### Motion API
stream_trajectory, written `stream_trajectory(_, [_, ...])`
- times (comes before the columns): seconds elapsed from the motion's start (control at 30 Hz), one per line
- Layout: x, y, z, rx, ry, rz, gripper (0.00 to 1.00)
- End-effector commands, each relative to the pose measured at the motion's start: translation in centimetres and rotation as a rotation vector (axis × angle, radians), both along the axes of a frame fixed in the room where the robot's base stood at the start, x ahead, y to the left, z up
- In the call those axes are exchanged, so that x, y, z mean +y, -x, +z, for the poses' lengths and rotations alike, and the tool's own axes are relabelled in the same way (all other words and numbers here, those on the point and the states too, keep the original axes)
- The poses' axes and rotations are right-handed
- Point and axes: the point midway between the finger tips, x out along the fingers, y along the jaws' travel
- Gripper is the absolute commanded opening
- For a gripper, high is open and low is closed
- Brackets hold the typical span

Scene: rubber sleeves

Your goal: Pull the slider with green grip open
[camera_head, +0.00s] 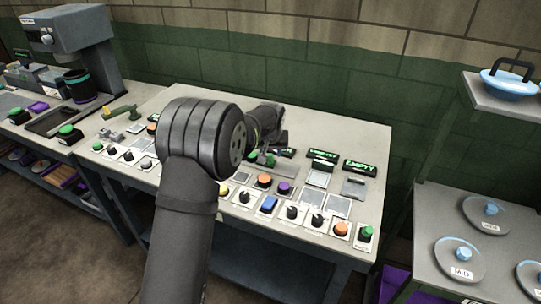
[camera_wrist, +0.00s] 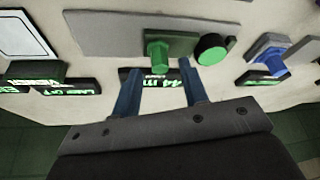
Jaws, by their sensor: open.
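The green grip (camera_wrist: 168,44) shows at the upper middle of the wrist view, standing out from a long grey slider plate (camera_wrist: 105,35). My gripper (camera_wrist: 160,66) is open, with its two blue-grey fingers pointing toward the panel. The green grip lies just beyond the fingertips, roughly in line with the gap between them. I cannot tell whether they touch it. In the head view a small green part, seemingly the same grip (camera_head: 264,158), shows beside my wrist, and my arm hides most of the gripper.
A round green knob (camera_wrist: 212,48) sits close right of the grip, and a blue grip (camera_wrist: 268,46) is farther right. Lit green displays (camera_head: 360,167) and coloured buttons crowd the table (camera_head: 350,130). A coffee machine (camera_head: 75,50) stands at left, a shelf with lids (camera_head: 460,258) at right.

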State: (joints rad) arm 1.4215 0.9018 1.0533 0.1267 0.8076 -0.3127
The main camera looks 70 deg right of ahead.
Motion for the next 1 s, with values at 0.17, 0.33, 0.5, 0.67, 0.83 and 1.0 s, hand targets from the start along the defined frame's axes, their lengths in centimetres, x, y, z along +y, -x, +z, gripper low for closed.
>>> stream_trajectory(0.17, [-0.7,-0.3,-1.9,0.000,-0.001,0.000,0.40])
stream_trajectory(0.33, [-0.9,-0.4,-2.4,0.000,0.001,0.000,0.40])
stream_trajectory(0.5, [-0.9,-0.4,-2.4,0.000,0.001,0.000,0.40])
stream_trajectory(0.67, [-0.9,-0.4,-2.4,0.000,0.000,0.000,0.19])
stream_trajectory(0.83, [-0.9,-0.4,-2.4,0.000,0.000,0.000,0.00])
stream_trajectory(1.0, [-0.9,0.1,-2.4,0.000,0.000,-0.001,0.00])
